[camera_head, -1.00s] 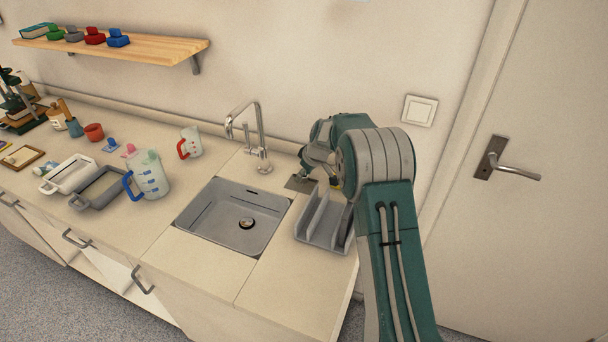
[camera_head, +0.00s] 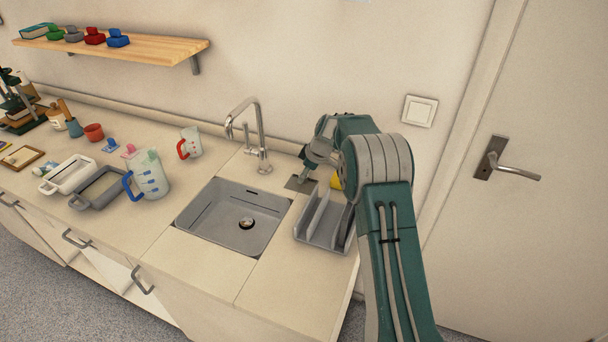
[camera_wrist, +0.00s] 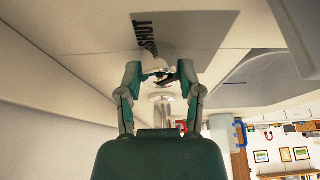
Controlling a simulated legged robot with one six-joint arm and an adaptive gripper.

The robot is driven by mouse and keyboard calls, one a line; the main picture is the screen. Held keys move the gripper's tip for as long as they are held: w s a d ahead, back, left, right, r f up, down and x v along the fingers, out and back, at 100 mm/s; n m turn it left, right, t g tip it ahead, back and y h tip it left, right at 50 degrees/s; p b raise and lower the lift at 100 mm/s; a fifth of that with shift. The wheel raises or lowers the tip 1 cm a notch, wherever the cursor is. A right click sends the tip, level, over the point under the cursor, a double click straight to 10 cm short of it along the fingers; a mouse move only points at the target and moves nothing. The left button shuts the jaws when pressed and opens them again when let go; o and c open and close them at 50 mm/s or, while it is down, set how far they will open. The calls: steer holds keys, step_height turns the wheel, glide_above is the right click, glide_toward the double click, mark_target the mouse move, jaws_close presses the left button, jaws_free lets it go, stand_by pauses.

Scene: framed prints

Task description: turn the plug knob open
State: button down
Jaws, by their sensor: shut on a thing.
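The plug knob (camera_wrist: 158,68) is a small pale knob on a grey plate (camera_wrist: 200,32) marked SHUT in dark letters. The plate also shows on the counter right of the sink in the head view (camera_head: 298,185). My gripper (camera_wrist: 160,77) has its two green and grey fingers on either side of the knob and is shut on it. The fingertips partly cover the knob, and its exact turn angle is hard to read. In the head view my wrist hides the knob.
The steel sink (camera_head: 238,222) lies left of the plate, with a tall tap (camera_head: 262,135) behind it. A grey rack (camera_head: 322,222) stands close in front of my wrist, with a yellow thing (camera_head: 336,181) behind it. The wall is close behind.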

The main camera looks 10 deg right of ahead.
steer(key=shift+c, duration=1.3)
jaws_free()
steer(key=shift+w+f, duration=0.1)
steer(key=v, duration=1.2)
